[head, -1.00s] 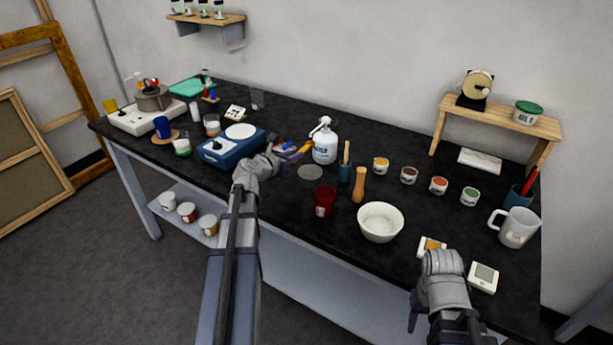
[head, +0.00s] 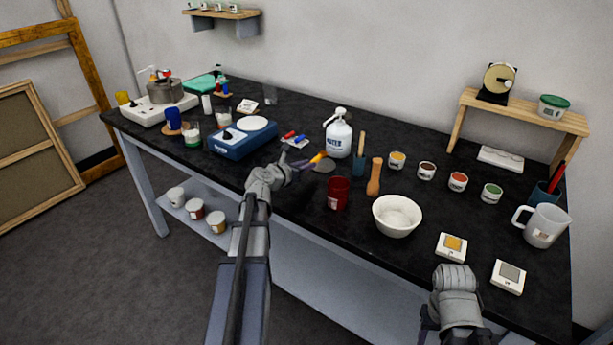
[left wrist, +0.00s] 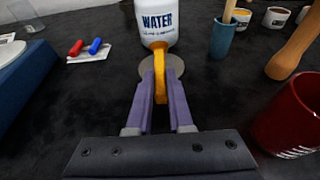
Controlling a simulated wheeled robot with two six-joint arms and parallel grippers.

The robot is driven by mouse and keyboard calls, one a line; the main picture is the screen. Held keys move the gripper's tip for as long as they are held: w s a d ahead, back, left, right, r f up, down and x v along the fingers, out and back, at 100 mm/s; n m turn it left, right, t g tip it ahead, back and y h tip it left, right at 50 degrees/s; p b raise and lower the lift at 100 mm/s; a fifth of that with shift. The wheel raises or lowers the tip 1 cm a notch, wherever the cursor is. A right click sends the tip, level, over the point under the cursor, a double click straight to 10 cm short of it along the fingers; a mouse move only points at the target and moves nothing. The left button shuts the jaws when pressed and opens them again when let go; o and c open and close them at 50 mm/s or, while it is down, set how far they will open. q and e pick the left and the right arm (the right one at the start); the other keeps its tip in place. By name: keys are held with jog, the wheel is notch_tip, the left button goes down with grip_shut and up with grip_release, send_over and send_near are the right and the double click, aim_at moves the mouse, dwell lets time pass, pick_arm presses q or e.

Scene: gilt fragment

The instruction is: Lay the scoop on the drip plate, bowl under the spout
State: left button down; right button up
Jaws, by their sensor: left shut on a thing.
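My left gripper (head: 308,163) is shut on the orange-yellow scoop (head: 319,157). In the left wrist view, the scoop (left wrist: 159,68) points away between the purple fingers (left wrist: 160,100), toward the water bottle. The white water bottle (head: 338,140), labelled WATER, has a pump spout (head: 335,119) on top. The round grey drip plate (head: 325,167) lies in front of it. In the left wrist view, the scoop is over the drip plate (left wrist: 176,67) and hides part of it; I cannot tell whether they touch. My right gripper (head: 428,322) is low at the front right, mostly hidden by its wrist.
A red cup (head: 338,193), a wooden pestle (head: 374,177) and a white bowl (head: 397,216) stand right of the plate. A blue scale (head: 242,139) is to the left. A card with red and blue pieces (head: 294,141) lies behind the gripper.

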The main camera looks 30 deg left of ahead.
pick_arm(q)
jog(key=shift+f+b, duration=0.75)
jog(key=shift+f, duration=0.45)
pick_arm(e)
jog(key=shift+f, duration=1.25)
pick_arm(q)
jog(key=shift+f+b, duration=0.35)
jog(key=c, duration=0.8)
grip_release()
pick_arm(e)
jog(key=shift+f, duration=0.35)
pick_arm(q)
jog(key=shift+r+p, duration=0.6)
jog(key=shift+p, duration=0.05)
jog(key=p+v, duration=0.1)
jog(key=v, duration=0.5)
jog(key=p+v, duration=0.2)
jog(key=v, duration=0.4)
jog(key=shift+f, duration=0.25)
pick_arm(e)
notch_tip(320, 180, up, 4)
jog(key=shift+r, duration=0.2)
